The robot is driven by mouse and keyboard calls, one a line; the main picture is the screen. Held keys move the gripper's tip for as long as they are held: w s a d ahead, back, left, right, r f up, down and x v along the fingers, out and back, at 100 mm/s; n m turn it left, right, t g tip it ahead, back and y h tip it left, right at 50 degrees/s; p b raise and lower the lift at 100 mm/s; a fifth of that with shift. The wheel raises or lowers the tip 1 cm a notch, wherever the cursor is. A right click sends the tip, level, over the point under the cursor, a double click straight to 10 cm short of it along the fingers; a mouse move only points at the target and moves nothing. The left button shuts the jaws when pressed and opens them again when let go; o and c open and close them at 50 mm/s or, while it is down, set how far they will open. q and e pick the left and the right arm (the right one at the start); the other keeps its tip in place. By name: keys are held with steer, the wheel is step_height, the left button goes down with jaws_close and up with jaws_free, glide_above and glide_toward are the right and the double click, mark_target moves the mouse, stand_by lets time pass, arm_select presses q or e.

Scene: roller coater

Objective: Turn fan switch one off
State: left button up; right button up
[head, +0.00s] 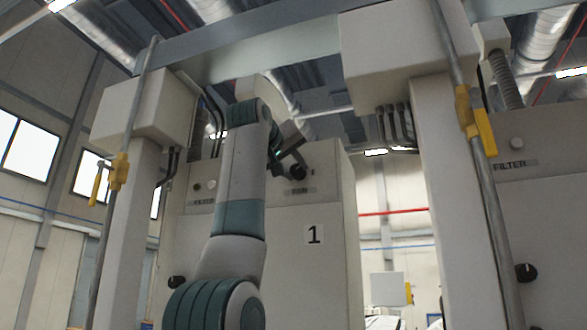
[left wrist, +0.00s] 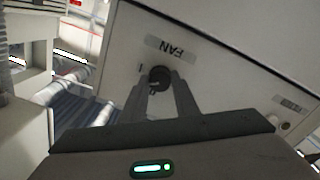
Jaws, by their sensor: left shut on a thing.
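The fan switch is a round black knob (head: 298,172) on the grey cabinet face marked 1, just above the FAN label (head: 300,190). The knob also shows in the left wrist view (left wrist: 159,74), where the FAN label appears upside down above it. A small mark shows beside the knob. My left gripper (head: 290,157) reaches up to the cabinet. In the left wrist view its two fingers (left wrist: 161,83) are shut on the knob, one on each side. The knob's exact pointing is hard to tell because the fingers partly cover it. My right gripper is out of view.
A FILTER label (head: 202,201) with small round fittings is on the cabinet's left. Another black knob (head: 177,282) is low on the left. Pipes with yellow-handled valves (head: 477,120) stand at both sides. A second FILTER cabinet (head: 545,220) stands at right.

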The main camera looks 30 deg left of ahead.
arm_select(q)
steer(key=n, duration=0.6)
steer(key=shift+r+n, duration=0.1)
steer(key=shift+n, duration=0.2)
steer(key=n+p, duration=0.1)
steer(key=n, duration=0.4)
steer(key=shift+n, duration=0.3)
steer(key=o, duration=1.1)
steer(key=shift+c, duration=0.2)
steer(key=shift+s, duration=0.1)
